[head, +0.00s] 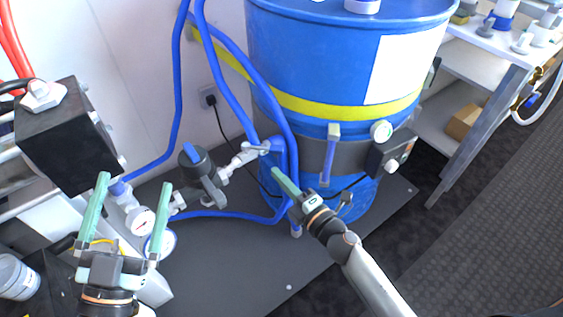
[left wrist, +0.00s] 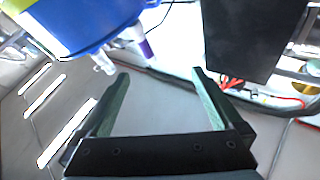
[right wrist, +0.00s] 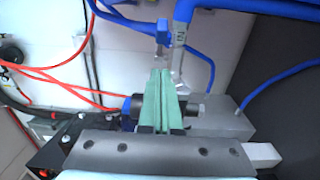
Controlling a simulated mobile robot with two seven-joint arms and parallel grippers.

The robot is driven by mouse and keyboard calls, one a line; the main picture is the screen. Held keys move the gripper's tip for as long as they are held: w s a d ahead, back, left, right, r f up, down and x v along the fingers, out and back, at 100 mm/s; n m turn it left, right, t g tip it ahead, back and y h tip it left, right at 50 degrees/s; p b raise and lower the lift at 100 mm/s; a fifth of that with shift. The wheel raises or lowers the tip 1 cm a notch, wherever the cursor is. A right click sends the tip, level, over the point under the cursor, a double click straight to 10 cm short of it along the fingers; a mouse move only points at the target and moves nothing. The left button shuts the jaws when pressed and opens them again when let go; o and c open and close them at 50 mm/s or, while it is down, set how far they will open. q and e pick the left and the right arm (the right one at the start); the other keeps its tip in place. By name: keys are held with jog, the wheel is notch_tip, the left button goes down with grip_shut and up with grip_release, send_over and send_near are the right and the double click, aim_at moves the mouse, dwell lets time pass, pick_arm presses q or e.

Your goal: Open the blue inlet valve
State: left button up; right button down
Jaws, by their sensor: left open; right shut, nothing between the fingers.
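A blue lever (right wrist: 163,30) on a pale fitting stands just beyond my right gripper's fingertips in the right wrist view, beside a blue hose marked "IN" (right wrist: 182,38). In the head view a silver valve (head: 244,158) sits by the blue hoses, left of my right gripper (head: 276,173). A dark valve body with a blue handle (head: 191,152) is further left. I cannot tell for sure which of these is the lever in the wrist view. My right gripper (right wrist: 161,73) is shut and empty. My left gripper (head: 134,181) is open and empty; its spread fingers show in the left wrist view (left wrist: 160,74).
A big blue drum (head: 300,62) with a yellow band stands behind my right gripper. Blue hoses (head: 178,85) loop in front of the wall. A black box (head: 65,135) and pressure gauge (head: 140,220) are near my left gripper. A shelf (head: 480,60) stands at right.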

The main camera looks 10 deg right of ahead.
aim_at(272, 153)
jog(key=w, duration=0.2)
jog(key=w+d, duration=0.1)
jog(key=w, duration=0.1)
jog(key=shift+w+d, duration=0.1)
jog(key=shift+d, duration=0.05)
pick_arm(q)
jog(key=shift+s+d+r+m+h, duration=0.1)
jog(key=shift+s+r+m+h, duration=0.15)
jog(key=shift+r, duration=0.25)
jog(key=shift+s+r+m+h, duration=0.15)
jog(key=shift+r+h, duration=0.1)
jog(key=shift+r, duration=0.25)
jog(key=shift+t, duration=0.3)
pick_arm(e)
jog(key=shift+w+d, duration=0.1)
